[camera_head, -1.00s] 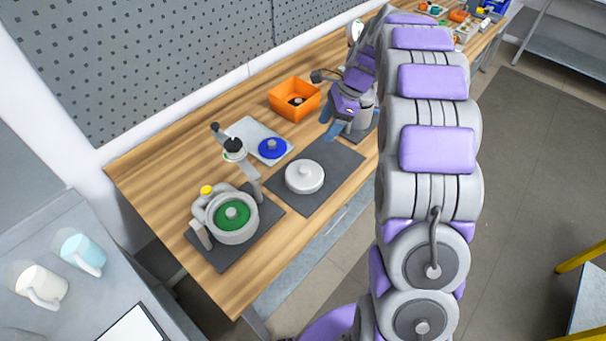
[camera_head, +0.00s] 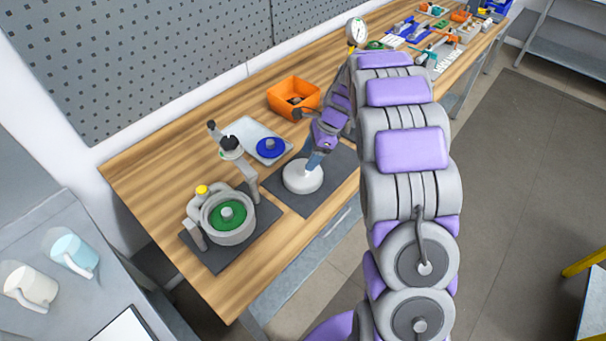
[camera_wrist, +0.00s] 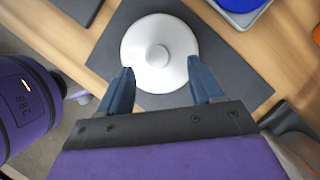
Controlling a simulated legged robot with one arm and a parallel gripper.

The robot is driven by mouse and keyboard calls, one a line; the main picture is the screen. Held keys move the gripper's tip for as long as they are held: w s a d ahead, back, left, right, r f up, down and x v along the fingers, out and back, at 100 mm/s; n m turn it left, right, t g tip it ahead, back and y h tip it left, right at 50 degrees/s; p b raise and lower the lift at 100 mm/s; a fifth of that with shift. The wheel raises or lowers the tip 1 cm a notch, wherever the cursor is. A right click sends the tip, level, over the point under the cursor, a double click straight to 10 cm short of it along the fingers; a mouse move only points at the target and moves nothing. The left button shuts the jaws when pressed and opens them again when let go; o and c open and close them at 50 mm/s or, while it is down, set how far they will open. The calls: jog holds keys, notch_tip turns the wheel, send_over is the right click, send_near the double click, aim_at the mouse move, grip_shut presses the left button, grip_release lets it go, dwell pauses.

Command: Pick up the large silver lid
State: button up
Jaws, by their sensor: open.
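The large silver lid (camera_head: 302,177) is a round pale disc with a small knob on top. It lies on a dark grey mat (camera_head: 327,189) on the wooden bench. In the wrist view the lid (camera_wrist: 179,68) is just ahead of the fingertips, its knob centred between them. My gripper (camera_head: 309,163) reaches down over the lid in the head view. In the wrist view my gripper (camera_wrist: 160,75) has its two blue fingers spread apart with nothing held between them. The fingertips overlap the lid's near edge in that view; I cannot tell whether they touch it.
A white tray (camera_head: 241,128) with a blue lid (camera_head: 270,147) and an orange bin (camera_head: 293,92) stand behind. Small tools lie along the far bench.

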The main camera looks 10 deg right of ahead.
aim_at(302, 168)
jog(key=b+x, duration=0.1)
jog(key=x, duration=0.3)
jog(key=shift+s+d, duration=0.15)
jog(key=shift+a+f+b, duration=0.3)
jog(key=shift+a+f, duration=0.05)
jog(key=shift+a, duration=0.05)
jog(key=shift+r, duration=0.1)
jog(key=shift+c, duration=0.2)
jog(key=shift+d, duration=0.15)
jog(key=c, duration=0.6)
grip_shut()
